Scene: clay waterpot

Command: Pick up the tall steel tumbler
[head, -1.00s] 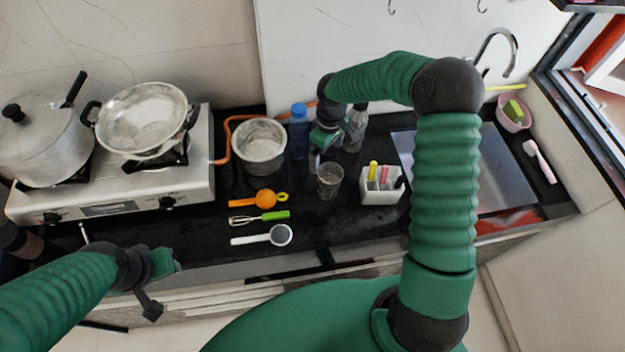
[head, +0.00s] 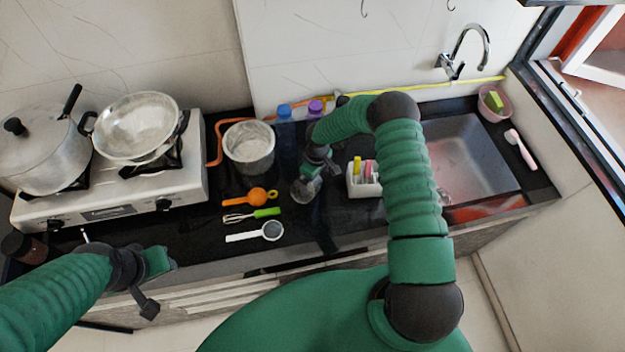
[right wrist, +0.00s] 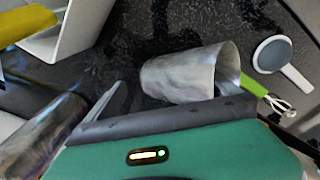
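The tall steel tumbler (head: 303,191) stands on the dark counter right of the orange cup tool and whisk. My right gripper (head: 314,167) is right at it and partly covers it from above. In the right wrist view the tumbler (right wrist: 180,76) looks tilted, and the gripper's dark edge hides its lower side. The right gripper (right wrist: 166,98) has its fingers apart near the tumbler; I see no firm grip. My left gripper (head: 155,272) is over the counter's front edge at the left, away from the tumbler, and its fingers are unclear.
A white holder (head: 361,190) stands close right of the tumbler. A steel pot (head: 249,148) and a blue-capped bottle (head: 285,112) stand behind. The sink (head: 465,150) is at the right.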

